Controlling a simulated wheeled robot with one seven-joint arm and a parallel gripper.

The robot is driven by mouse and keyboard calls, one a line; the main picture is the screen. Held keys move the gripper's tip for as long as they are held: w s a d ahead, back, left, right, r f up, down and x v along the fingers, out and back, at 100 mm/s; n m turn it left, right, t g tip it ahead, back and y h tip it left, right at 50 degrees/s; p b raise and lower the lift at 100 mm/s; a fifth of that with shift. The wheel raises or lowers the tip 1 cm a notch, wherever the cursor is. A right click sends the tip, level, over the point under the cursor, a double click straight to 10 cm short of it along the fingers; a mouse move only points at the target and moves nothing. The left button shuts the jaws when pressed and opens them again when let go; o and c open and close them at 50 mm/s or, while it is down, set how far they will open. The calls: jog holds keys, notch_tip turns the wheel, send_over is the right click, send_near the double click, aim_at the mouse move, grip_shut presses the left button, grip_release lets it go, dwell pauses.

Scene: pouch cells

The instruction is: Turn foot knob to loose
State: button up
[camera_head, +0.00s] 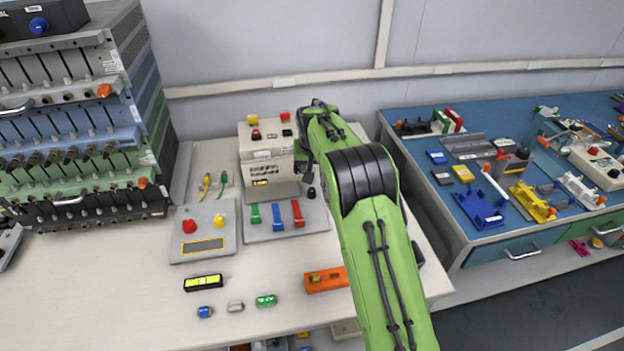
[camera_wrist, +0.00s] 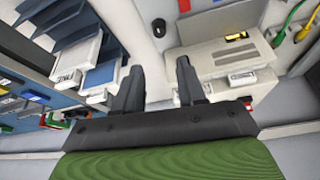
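A small black knob (camera_head: 311,192) stands by the foot of the beige machine (camera_head: 262,157), right of the coloured levers. A dark knob, likely the same one, shows in the wrist view (camera_wrist: 158,27) on a pale surface beyond my fingertips. I cannot read its setting or be sure it is the foot knob. My gripper (camera_wrist: 157,75) has its two fingers apart with nothing between them. It is apart from the knob. In the head view my green arm hides most of the gripper beside the machine's right side.
A grey plate with green, blue and red levers (camera_head: 278,222) lies before the machine. A grey box with red and yellow buttons (camera_head: 204,231) is to its left. An orange level (camera_head: 325,280) lies in front. A blue bench (camera_head: 480,228) with tools stands right, racks (camera_head: 75,115) left.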

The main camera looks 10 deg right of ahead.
aim_at(312, 190)
jog(key=b+x, duration=0.2)
jog(key=x, duration=1.3)
jog(key=shift+s, duration=0.15)
jog(key=shift+c, duration=0.3)
grip_shut()
